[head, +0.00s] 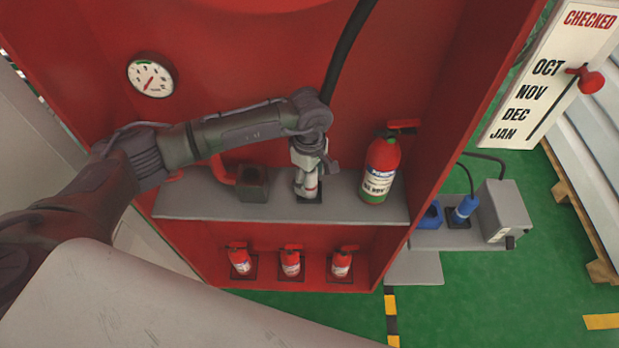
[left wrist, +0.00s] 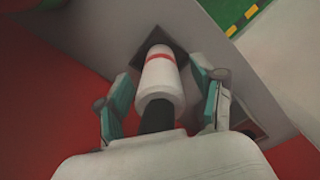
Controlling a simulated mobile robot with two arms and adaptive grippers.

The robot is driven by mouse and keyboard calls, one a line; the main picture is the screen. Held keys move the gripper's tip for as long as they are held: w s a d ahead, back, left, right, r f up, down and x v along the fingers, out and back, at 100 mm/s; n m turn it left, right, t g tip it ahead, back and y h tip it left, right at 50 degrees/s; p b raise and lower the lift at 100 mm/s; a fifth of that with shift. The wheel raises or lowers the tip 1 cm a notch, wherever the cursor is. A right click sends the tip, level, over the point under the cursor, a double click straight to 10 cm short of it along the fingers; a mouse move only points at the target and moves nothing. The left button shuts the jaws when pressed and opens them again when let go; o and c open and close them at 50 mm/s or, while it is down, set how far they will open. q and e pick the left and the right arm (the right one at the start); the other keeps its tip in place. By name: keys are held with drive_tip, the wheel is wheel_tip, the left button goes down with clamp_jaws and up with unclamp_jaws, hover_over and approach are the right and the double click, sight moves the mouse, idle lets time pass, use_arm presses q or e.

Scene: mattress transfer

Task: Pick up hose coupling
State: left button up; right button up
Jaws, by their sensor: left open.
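The hose coupling is a white cylinder with a red band (left wrist: 161,78) in the left wrist view, with a dark hose end at its near side. It stands on a dark square pad on the grey shelf (head: 220,207). In the head view, its lower part (head: 309,188) shows below my gripper, which covers the rest. My left gripper (head: 307,172) is over the coupling. In the left wrist view, its teal-grey fingers (left wrist: 163,97) are open, one on each side of the coupling, with gaps visible. My right gripper is not in view.
A red and green extinguisher (head: 380,170) stands to the right on the shelf. A dark square block (head: 252,184) with a red pipe is to the left. The red cabinet (head: 225,60) walls enclose the shelf. A black hose (head: 345,50) hangs behind my arm. Small extinguishers (head: 291,262) sit below.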

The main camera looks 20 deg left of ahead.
use_arm(q)
clamp_jaws()
idle(0.4)
